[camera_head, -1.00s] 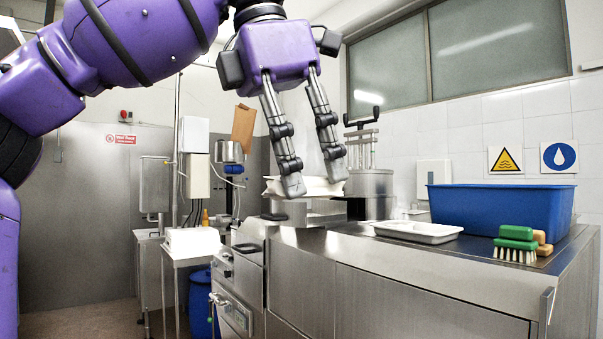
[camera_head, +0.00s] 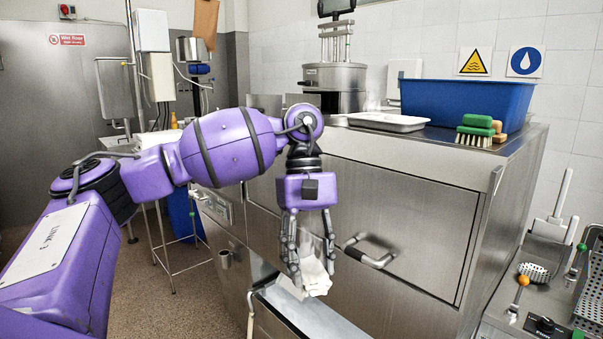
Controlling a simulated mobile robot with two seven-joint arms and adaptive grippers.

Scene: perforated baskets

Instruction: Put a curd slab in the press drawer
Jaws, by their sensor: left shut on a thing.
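My left gripper (camera_head: 312,272) points down in front of the steel cabinet and is shut on a white curd slab (camera_head: 316,282). The slab hangs tilted between the fingers, which hide part of it. Below it, an open, pale-lined compartment that looks like the press drawer (camera_head: 318,318) shows at the bottom edge. The slab appears above this opening; I cannot tell whether it touches it. My right gripper is not in view.
A bar handle (camera_head: 370,252) on the cabinet front (camera_head: 400,215) sticks out just right of the gripper. The worktop holds a steel pot (camera_head: 335,85), a white tray (camera_head: 388,122), a blue tub (camera_head: 465,105) and brushes (camera_head: 476,130).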

